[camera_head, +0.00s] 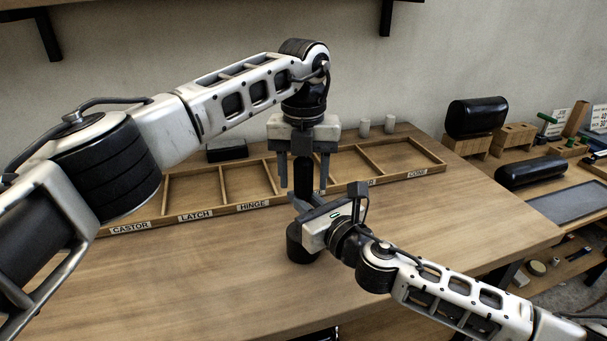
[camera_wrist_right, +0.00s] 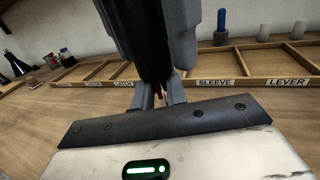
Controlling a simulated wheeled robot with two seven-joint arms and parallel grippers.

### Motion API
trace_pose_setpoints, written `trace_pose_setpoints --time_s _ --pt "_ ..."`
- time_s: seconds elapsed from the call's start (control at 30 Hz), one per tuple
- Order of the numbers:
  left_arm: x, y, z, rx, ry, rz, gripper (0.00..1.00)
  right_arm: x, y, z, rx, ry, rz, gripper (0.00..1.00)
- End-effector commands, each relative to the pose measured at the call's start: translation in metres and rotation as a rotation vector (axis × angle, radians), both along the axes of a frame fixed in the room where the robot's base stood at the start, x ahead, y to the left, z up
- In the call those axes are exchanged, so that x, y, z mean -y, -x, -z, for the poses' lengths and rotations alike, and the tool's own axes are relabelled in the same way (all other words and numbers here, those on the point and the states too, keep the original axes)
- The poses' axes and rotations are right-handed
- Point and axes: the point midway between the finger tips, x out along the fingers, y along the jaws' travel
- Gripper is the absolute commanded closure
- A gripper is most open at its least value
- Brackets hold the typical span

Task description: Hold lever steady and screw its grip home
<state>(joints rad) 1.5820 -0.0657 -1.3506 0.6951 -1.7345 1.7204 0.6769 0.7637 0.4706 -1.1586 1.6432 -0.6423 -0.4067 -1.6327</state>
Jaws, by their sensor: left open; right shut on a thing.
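The black cylindrical grip (camera_head: 304,176) stands upright below my left gripper (camera_head: 304,180). The left gripper points down with its fingers open, one on each side of the grip. In the right wrist view the grip (camera_wrist_right: 148,40) is a dark column between the left fingers, and a gap cannot be made out clearly. My right gripper (camera_head: 308,203) reaches in from the right, below the grip, and is shut on the lever. The lever is mostly hidden by my right gripper and the grip. A black round base (camera_head: 295,246) stands on the table beneath.
A wooden compartment tray (camera_head: 268,202) with labels such as CASTOR, LATCH and HINGE lies behind the grippers. Two grey cylinders (camera_head: 389,124) stand behind it. A side bench at right carries black rolls (camera_head: 477,117) and wooden blocks. The table's front left is clear.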

Motion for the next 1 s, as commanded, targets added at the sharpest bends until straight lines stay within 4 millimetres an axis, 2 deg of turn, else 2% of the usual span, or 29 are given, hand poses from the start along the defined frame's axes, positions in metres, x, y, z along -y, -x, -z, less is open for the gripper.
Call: trace_pose_setpoints --time_s 0.3,0.37,0.47,0.5,0.77,1.0 --pt "-0.0002 0.0000 0.0032 0.000 -0.001 0.000 0.48 -0.0002 -0.0005 -0.0030 0.006 -0.003 0.000 1.00" --pt "-0.0002 0.0000 0.0031 0.000 -0.001 0.000 0.62 -0.0002 -0.0005 -0.0030 0.006 -0.003 0.000 1.00" --pt "-0.0002 0.0000 0.0030 0.000 -0.001 0.000 0.89 -0.0001 -0.0004 -0.0030 0.005 -0.002 0.000 1.00" --pt "-0.0002 0.0000 0.0030 0.000 -0.001 0.000 0.93 -0.0001 -0.0004 -0.0030 0.005 -0.002 0.000 1.00" --pt "-0.0002 0.0000 0.0028 0.001 -0.001 0.017 0.93 -0.0001 -0.0004 -0.0030 0.005 -0.002 0.000 1.00" --pt "-0.0004 -0.0001 0.0027 0.001 -0.002 0.119 0.93 -0.0001 -0.0004 -0.0028 0.005 -0.002 0.000 1.00"
